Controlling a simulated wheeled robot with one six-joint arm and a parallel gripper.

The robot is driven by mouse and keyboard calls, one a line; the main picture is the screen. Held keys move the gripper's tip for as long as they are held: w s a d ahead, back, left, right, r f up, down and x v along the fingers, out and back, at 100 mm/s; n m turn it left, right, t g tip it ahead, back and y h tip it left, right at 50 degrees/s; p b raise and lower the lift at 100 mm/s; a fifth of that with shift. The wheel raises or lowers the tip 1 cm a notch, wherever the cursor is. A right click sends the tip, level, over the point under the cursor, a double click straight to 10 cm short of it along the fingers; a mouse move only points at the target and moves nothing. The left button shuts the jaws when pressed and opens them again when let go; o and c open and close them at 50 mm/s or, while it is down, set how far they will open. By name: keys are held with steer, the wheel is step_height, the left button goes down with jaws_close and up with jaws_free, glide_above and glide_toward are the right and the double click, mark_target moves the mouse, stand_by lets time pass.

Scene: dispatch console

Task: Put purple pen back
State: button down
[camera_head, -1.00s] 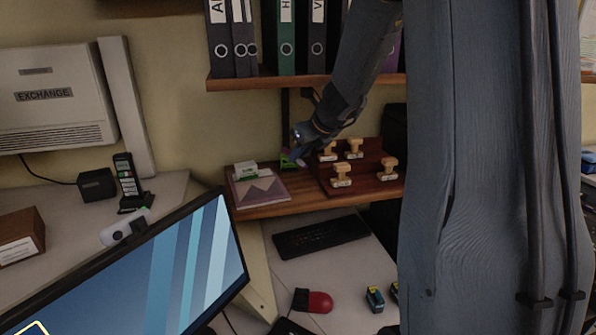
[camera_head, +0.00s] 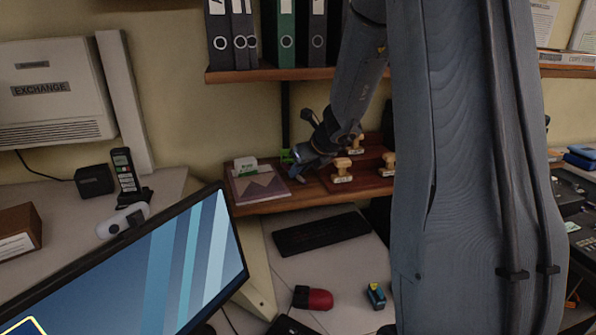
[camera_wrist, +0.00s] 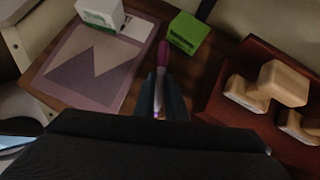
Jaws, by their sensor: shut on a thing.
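The purple pen (camera_wrist: 162,58) is between the fingers of my gripper (camera_wrist: 160,97) in the wrist view, its purple end pointing away from me. My gripper (camera_head: 299,162) is shut on it, just above the small wooden shelf (camera_head: 262,207) in the head view. The pen cannot be made out clearly in the head view. A small bright green block (camera_wrist: 187,33) stands just ahead and right of the pen's end, apart from it in the wrist picture. It is partly visible beside my gripper in the head view (camera_head: 286,156).
A purple-grey booklet (camera_wrist: 88,68) with a white-and-green box (camera_wrist: 102,14) lies left of the pen. A red-brown rack with wooden stamps (camera_wrist: 268,84) is close on the right. Binders (camera_head: 286,35) stand on the shelf above. A keyboard (camera_head: 320,233) lies below.

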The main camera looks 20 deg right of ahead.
steer(key=shift+f, duration=0.25)
